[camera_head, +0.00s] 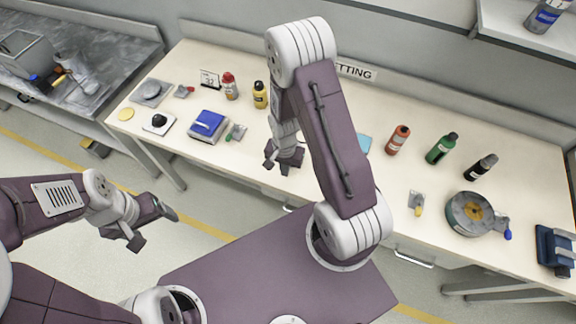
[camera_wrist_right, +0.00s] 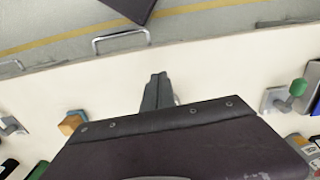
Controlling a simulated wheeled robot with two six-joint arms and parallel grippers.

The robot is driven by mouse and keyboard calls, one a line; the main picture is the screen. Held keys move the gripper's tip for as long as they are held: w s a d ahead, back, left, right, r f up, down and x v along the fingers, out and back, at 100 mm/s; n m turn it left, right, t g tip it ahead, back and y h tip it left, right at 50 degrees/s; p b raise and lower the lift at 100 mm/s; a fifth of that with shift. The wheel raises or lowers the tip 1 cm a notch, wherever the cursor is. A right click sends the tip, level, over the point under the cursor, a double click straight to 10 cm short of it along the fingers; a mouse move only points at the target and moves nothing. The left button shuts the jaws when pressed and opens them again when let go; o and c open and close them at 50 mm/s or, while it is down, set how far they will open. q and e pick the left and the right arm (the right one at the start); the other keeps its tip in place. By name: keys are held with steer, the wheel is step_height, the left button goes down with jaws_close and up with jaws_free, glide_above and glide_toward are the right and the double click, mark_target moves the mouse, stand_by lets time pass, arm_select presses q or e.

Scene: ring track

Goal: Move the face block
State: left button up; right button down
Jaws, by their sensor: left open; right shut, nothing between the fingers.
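I cannot tell for sure which thing is the face block. Candidates in the head view are a box with a blue top (camera_head: 208,124) at the left of the bench and a dark blue block piece (camera_head: 555,247) at the far right. My right gripper (camera_head: 276,165) hangs at the bench's front part, between the two, shut and empty. In the right wrist view its fingers (camera_wrist_right: 157,92) are together over bare bench near the front edge. My left gripper (camera_head: 152,228) is open and empty, in front of the bench over the floor.
The cream bench (camera_head: 340,195) carries small clamps with a green handle (camera_head: 236,132) and a yellow handle (camera_head: 417,202), several bottles, and a round grey device (camera_head: 474,213). A metal table (camera_head: 70,85) stands at the left. The bench's front middle is mostly clear.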

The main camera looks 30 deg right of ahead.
step_height(320, 180, down, 4)
steer(key=shift+d+f, duration=0.1)
steer(key=shift+d, duration=0.05)
steer(key=shift+w+d+f+p, duration=0.2)
steer(key=shift+w+d+p, duration=0.4)
steer(key=shift+w+d, duration=0.85)
